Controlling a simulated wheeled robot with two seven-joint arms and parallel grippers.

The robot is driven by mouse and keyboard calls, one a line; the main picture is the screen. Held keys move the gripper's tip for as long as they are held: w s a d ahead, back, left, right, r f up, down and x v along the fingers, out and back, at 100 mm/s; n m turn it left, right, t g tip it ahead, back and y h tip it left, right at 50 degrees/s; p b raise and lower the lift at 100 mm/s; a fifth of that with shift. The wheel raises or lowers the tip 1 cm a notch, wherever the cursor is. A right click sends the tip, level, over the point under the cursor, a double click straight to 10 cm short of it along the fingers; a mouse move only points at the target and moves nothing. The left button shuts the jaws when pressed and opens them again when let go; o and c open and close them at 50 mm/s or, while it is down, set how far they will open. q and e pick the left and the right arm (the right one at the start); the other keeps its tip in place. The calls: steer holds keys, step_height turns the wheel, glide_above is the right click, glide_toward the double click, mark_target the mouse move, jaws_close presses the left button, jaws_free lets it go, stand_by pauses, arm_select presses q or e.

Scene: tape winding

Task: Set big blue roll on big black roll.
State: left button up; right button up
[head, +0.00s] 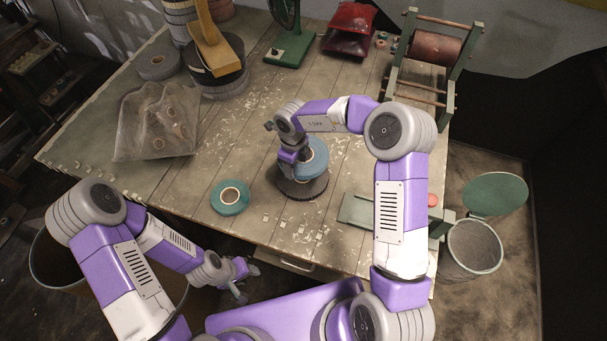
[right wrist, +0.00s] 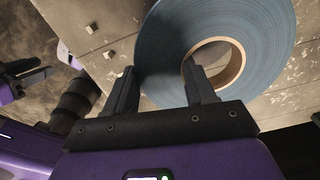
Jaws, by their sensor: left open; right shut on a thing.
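The big blue roll (head: 316,160) is in my right gripper (head: 290,160), over the big black roll (head: 303,190), which lies flat on the table. In the right wrist view the blue roll (right wrist: 165,40) shows its brown core; one finger of my right gripper (right wrist: 162,88) is in the core hole, the other outside the rim. The blue roll covers much of the black roll; I cannot tell whether they touch. My left gripper (head: 240,281) is open and empty, off the table's front edge.
A smaller teal roll (head: 230,197) lies left of the black roll. A plastic bag (head: 155,125), stacked rolls (head: 218,70), a green-based device (head: 288,48) and a winding frame (head: 432,50) stand farther back. A bin (head: 473,248) stands right of the table.

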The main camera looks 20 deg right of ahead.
steer(key=shift+w+a+r+m, duration=0.15)
steer(key=shift+w+a+m, duration=0.2)
steer(key=shift+m, duration=0.65)
steer(key=shift+w+f, duration=0.1)
steer(key=shift+f, duration=0.15)
step_height(320, 180, down, 9)
steer(key=shift+r+b, duration=0.1)
steer(key=shift+b, duration=0.6)
steer(key=shift+f, duration=0.35)
steer(key=shift+f, duration=0.6)
steer(key=o, duration=1.3)
steer(key=shift+o, duration=0.2)
